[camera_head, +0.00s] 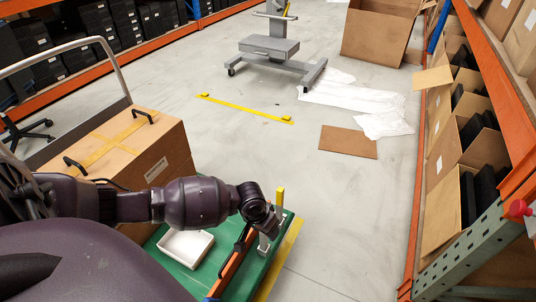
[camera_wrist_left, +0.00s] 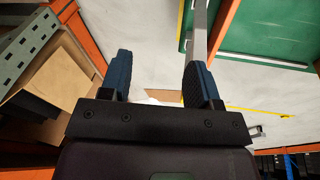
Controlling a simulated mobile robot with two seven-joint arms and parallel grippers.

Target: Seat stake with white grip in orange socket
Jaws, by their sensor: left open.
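My left gripper (camera_head: 266,226) is at the front right of the green cart top (camera_head: 280,226) in the head view. In the left wrist view its two dark blue fingers (camera_wrist_left: 160,82) are apart, with nothing seen held between them. A pale grey bar (camera_wrist_left: 200,30) runs up beside the right finger; I cannot tell if they touch. An orange bar (camera_wrist_left: 223,25) lies alongside the green surface; it also shows in the head view (camera_head: 232,272). I cannot clearly make out the white-gripped stake or the orange socket. My right gripper is not in view.
A white tray (camera_head: 187,248) lies on the green top, left of the gripper. A large cardboard box (camera_head: 125,150) is behind my arm. Orange shelving with cartons (camera_head: 440,170) lines the right; floor between is mostly clear.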

